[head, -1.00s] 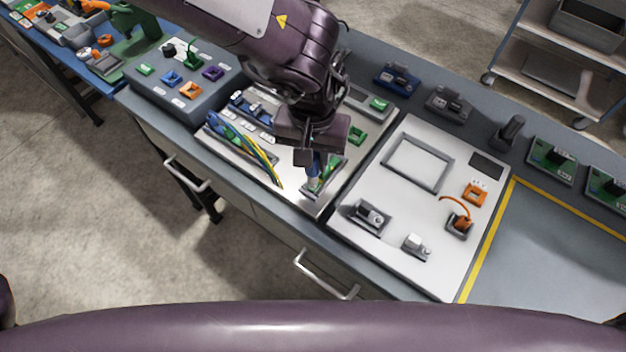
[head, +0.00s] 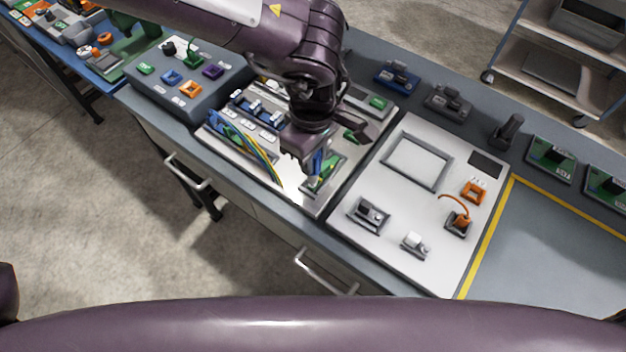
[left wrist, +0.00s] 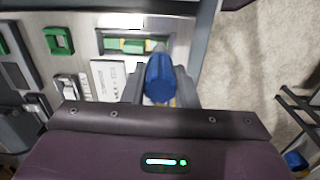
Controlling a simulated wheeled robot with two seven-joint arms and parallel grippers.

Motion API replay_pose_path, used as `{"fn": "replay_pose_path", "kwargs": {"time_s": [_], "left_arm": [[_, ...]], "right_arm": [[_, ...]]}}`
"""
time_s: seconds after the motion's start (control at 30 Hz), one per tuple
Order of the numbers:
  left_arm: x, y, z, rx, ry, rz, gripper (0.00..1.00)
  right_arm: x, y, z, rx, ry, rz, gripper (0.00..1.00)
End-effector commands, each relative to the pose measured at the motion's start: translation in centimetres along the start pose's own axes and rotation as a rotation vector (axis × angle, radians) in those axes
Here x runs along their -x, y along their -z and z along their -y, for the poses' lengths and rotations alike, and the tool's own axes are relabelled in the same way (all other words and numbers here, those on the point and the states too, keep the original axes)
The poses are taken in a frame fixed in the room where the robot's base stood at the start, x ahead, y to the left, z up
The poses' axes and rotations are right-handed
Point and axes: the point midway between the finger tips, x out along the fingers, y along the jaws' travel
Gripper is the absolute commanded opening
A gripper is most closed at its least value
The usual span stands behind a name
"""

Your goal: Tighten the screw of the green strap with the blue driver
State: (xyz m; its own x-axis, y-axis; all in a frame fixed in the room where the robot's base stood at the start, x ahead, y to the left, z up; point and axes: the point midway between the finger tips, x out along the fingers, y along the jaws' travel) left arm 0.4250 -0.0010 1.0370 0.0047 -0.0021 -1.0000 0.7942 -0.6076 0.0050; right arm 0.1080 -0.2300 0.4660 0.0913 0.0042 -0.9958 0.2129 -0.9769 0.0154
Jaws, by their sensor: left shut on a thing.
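My left gripper (head: 310,160) is shut on the blue driver (head: 318,163) above the metal panel. In the left wrist view the blue handle (left wrist: 160,78) stands between the two fingers of the gripper (left wrist: 160,92). The green strap (head: 327,176) lies in a grey frame close by the driver. In the left wrist view the green strap (left wrist: 125,45) shows just beyond the handle. The screw is not clear in either view, and I cannot tell whether the driver's tip touches it. My right gripper is not in view.
Green and yellow cables (head: 252,152) lie left of the strap on the panel. A green square clip (left wrist: 58,41) is fixed farther along it. A white board (head: 400,215) with small parts lies to the right. The yellow-marked area (head: 550,245) is clear.

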Motion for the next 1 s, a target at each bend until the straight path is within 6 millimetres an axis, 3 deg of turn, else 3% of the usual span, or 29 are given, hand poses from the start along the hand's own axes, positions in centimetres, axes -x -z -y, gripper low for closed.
{"fn": "replay_pose_path", "kwargs": {"time_s": [0.5,1.0], "left_arm": [[-0.04,-0.04,-0.01,0.882,0.002,0.003,0.00],[-0.46,-0.03,0.00,1.057,0.002,0.002,0.00]], "right_arm": [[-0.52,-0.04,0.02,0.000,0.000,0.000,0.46],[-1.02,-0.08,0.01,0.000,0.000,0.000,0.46]]}}
